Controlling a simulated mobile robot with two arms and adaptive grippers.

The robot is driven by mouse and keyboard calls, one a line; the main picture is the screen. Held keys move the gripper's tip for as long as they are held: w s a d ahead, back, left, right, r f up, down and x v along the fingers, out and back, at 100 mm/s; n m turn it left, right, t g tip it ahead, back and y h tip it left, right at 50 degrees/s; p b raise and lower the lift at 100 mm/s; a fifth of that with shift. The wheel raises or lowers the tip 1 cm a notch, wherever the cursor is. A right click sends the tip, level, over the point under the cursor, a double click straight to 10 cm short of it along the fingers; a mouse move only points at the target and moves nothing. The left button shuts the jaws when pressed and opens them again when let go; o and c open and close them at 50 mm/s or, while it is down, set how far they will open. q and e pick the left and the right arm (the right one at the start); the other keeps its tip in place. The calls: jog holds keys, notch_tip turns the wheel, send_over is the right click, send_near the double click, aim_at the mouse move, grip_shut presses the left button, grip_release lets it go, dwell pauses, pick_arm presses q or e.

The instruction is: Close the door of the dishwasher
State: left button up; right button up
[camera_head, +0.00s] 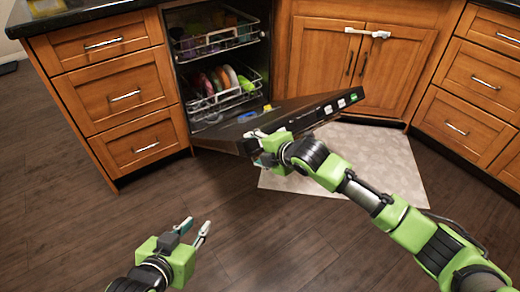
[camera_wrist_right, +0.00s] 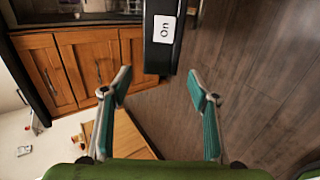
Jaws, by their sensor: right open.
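The dishwasher (camera_head: 222,62) stands open between wooden cabinets, with dishes in its two racks. Its dark door (camera_head: 318,108) is lowered outward, tilted, with white and green labels along its edge. My right gripper (camera_head: 258,140) is at the door's near side; contact is unclear. In the right wrist view, my right gripper (camera_wrist_right: 159,80) has its two fingers wide apart with nothing between them. The door edge (camera_wrist_right: 160,50), with a white "on" label, lies just beyond the fingertips. My left gripper (camera_head: 196,229) is open and empty above the floor, away from the door.
Drawers (camera_head: 118,95) stand left of the dishwasher, and more drawers (camera_head: 472,90) are at the right. A cabinet with two doors (camera_head: 345,65) stands behind the door. A light mat (camera_head: 375,160) lies on the dark wooden floor. Floor space at the lower left is clear.

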jog(key=shift+v, duration=1.2)
